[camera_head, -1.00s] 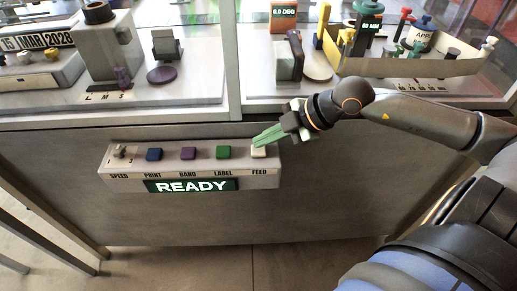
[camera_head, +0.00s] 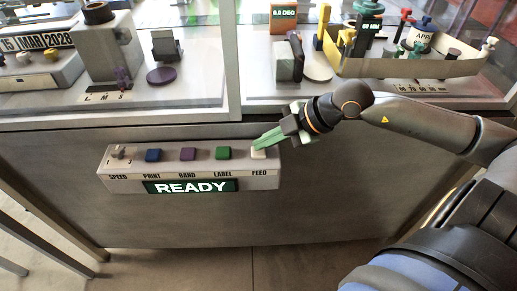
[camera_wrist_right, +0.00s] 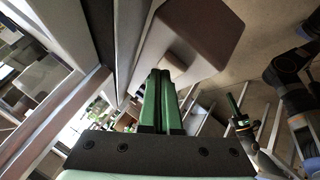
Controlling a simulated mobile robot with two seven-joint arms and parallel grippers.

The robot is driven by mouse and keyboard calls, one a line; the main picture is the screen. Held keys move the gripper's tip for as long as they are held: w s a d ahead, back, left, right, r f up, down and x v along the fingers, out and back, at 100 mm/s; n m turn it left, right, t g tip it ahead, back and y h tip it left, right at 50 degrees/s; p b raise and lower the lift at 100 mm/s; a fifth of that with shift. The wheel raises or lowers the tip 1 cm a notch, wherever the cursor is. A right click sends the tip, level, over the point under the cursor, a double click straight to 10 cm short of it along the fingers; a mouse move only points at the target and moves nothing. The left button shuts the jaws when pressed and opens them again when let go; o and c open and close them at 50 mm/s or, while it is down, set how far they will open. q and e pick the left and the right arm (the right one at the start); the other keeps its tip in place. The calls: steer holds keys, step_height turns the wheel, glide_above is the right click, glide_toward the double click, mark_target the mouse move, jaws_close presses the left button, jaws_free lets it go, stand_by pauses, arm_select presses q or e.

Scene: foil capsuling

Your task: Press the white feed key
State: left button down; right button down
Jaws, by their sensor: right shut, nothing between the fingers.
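The white feed key (camera_head: 258,154) is at the right end of the key row on the grey control panel (camera_head: 130,176), above the printed word FEED. My right gripper (camera_head: 256,147) is shut and empty. Its green fingertips are at the top of the white key and partly cover it; I cannot tell whether they touch it.
Beside the white key are a green key (camera_head: 223,153), a purple key (camera_head: 188,154) and a blue key (camera_head: 153,155). A speed knob (camera_head: 118,151) is at the left end. The display (camera_head: 191,187) reads READY. Glazed machine bays stand above the panel.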

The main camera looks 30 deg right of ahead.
mark_target(264, 151)
steer(key=shift+f, duration=0.2)
steer(key=shift+r, duration=0.15)
steer(key=shift+r+p, duration=0.75)
steer(key=shift+r, duration=0.05)
step_height(264, 151, up, 5)
steer(key=p, duration=0.4)
steer(key=shift+r, duration=0.1)
stand_by(0.7)
